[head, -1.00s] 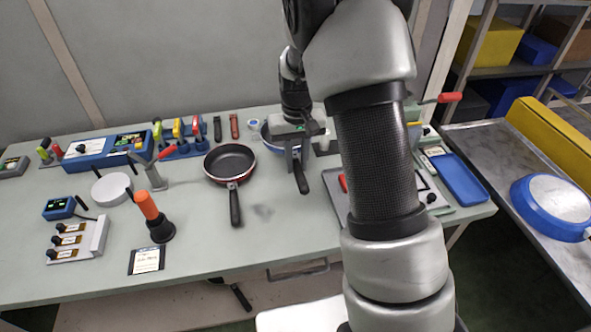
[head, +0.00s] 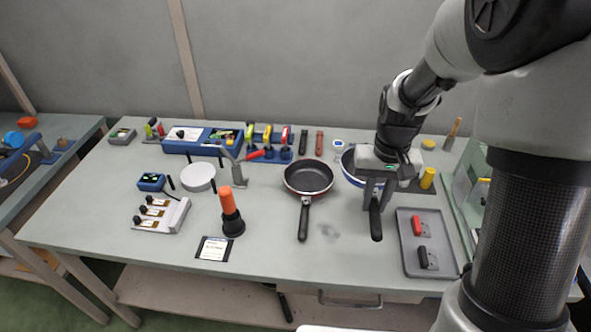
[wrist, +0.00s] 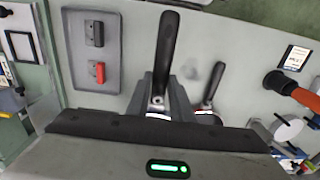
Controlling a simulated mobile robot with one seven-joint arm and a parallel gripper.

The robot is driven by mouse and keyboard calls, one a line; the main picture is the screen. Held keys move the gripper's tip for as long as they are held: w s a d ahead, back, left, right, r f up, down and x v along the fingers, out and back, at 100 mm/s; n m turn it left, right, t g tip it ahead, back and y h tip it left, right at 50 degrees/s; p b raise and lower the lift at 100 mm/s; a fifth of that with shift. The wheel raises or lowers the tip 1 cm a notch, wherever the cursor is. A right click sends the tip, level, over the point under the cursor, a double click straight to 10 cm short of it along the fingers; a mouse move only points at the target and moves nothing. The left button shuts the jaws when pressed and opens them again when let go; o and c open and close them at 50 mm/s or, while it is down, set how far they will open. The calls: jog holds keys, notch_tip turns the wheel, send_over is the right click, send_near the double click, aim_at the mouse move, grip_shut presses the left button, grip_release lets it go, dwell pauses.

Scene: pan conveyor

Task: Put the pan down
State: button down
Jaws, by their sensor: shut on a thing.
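A blue pan (head: 349,170) with a black handle (head: 376,222) is at the back right of the table, mostly hidden behind my gripper (head: 375,188). My gripper is shut on it near the root of the handle. In the wrist view the handle (wrist: 167,48) rises from between the fingers (wrist: 160,98). The pan looks low over the tabletop; I cannot tell whether it touches. A dark pan with a red outside (head: 309,178) sits just left of it, its handle toward the front edge.
A grey tray (head: 409,262) with a red and a black piece lies to the right, with a yellow cylinder (head: 428,178) behind. An orange-topped tool (head: 230,210) stands left. Tools line the back. The table's front middle is clear.

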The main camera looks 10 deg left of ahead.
jog(key=f+b, duration=0.1)
jog(key=a+f+b, duration=0.1)
jog(key=f+b, duration=0.1)
jog(key=shift+w+f+b, duration=0.1)
jog(key=shift+b, duration=0.2)
jog(key=shift+a+f+b, duration=0.2)
jog(key=shift+f+b, duration=0.05)
jog(key=shift+b, duration=0.85)
notch_tip(320, 180, down, 10)
jog(key=shift+b, duration=1)
jog(key=c, duration=1.6)
grip_release()
jog(key=shift+o, duration=0.2)
